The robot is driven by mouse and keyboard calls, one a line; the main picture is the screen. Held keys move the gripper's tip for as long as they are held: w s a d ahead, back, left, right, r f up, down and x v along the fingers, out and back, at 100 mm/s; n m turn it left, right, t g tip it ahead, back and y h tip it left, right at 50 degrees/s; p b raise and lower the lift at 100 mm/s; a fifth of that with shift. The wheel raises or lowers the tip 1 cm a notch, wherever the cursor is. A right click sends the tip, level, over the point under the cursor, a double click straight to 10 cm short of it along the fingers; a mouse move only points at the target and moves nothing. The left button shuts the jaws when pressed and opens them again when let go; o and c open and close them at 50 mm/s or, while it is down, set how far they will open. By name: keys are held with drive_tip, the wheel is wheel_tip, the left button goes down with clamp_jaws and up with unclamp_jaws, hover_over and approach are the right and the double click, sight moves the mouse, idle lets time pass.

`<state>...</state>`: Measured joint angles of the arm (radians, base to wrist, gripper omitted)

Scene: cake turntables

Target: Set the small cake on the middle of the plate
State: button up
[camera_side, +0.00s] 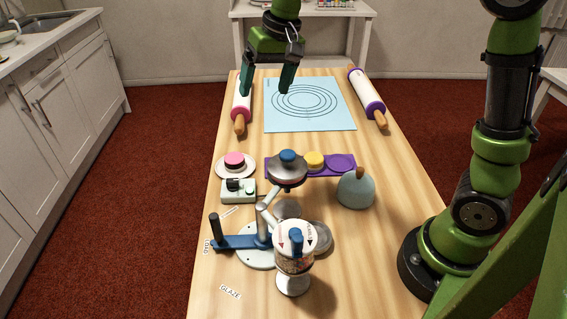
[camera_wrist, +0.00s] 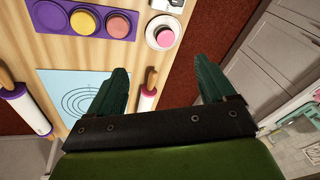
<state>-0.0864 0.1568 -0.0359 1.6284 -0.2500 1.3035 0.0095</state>
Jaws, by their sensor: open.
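A small pink cake (camera_side: 234,159) sits upright on a white plate (camera_side: 236,175) at the left edge of the table. In the wrist view the pink cake (camera_wrist: 166,38) looks near the plate's middle, a little toward the near rim; I cannot tell if it is exactly centred. A purple tray (camera_side: 341,162) holds a yellow cake (camera_side: 314,160) and a coral cake (camera_wrist: 119,26), with one bare round spot. My gripper (camera_side: 266,80) is open and empty, high above the far left of the table, apart from the cakes. Its two fingers (camera_wrist: 163,72) are wide apart.
A pink-ended rolling pin (camera_side: 242,103) lies below my gripper, beside a blue mat (camera_side: 345,112). A purple-ended pin (camera_side: 367,97) lies right. The turntable device (camera_side: 240,242), a small switch box (camera_side: 238,191) and a rounded grey-green object (camera_side: 356,190) stand nearer.

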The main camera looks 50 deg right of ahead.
drive_tip(key=s+d+f+t, duration=0.1)
drive_tip(key=s+t, duration=0.3)
drive_tip(key=s, duration=1.5)
drive_tip(key=shift+s+y, duration=0.35)
drive_tip(key=shift+y, duration=0.05)
